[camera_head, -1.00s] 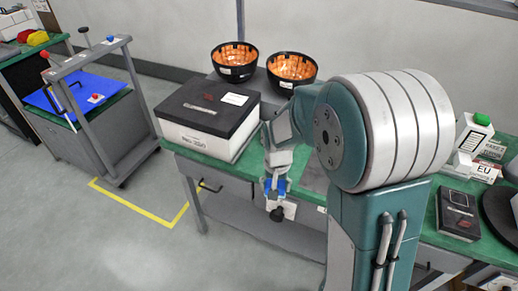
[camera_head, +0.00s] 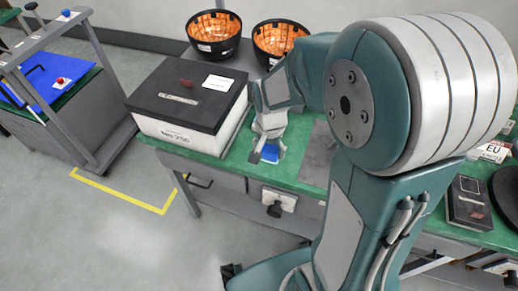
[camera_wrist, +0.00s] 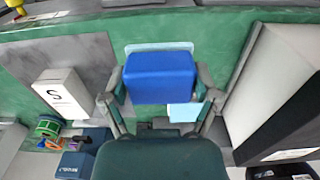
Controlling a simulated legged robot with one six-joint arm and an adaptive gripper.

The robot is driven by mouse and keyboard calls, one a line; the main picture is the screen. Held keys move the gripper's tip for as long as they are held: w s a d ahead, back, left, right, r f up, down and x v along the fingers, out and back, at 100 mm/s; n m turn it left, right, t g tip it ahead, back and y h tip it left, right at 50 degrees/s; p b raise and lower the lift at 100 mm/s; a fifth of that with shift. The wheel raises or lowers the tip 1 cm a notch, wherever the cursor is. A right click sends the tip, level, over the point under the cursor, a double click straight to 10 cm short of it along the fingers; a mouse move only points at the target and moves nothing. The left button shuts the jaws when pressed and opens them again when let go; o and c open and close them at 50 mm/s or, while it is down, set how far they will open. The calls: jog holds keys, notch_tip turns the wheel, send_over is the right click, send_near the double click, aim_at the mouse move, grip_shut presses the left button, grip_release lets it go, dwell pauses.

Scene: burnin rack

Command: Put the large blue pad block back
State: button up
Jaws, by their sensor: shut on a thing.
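The large blue pad block (camera_wrist: 160,77) is between the two fingers of my gripper (camera_wrist: 160,92) in the wrist view, and the gripper is shut on it. In the head view the block (camera_head: 270,155) shows as a small blue patch under my gripper (camera_head: 266,150), over the green bench top (camera_head: 236,158). A pale blue patch (camera_wrist: 184,112) shows on the bench around the block in the wrist view, partly hidden by it. I cannot tell whether the block touches the bench.
A white box with a black lid (camera_head: 188,92) stands close to the left of my gripper. A grey mat (camera_head: 319,155) lies to the right. Two black bowls with orange insides (camera_head: 214,32) stand behind. A white block marked S (camera_wrist: 62,92) shows in the wrist view.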

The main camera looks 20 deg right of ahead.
jog(key=w+f, duration=0.4)
jog(key=w, duration=0.1)
jog(key=w+f, duration=0.2)
jog(key=shift+w+a+f, duration=0.2)
jog(key=shift+a+f, duration=0.1)
jog(key=shift+w+d+f, duration=0.1)
jog(key=shift+f, duration=0.05)
jog(key=f, duration=0.3)
jog(key=shift+w+d+f, duration=0.1)
jog(key=shift+w+d, duration=0.05)
jog(key=shift+d, duration=0.05)
jog(key=shift+a+f, duration=0.1)
jog(key=shift+a+f, duration=0.1)
jog(key=o, duration=1.1)
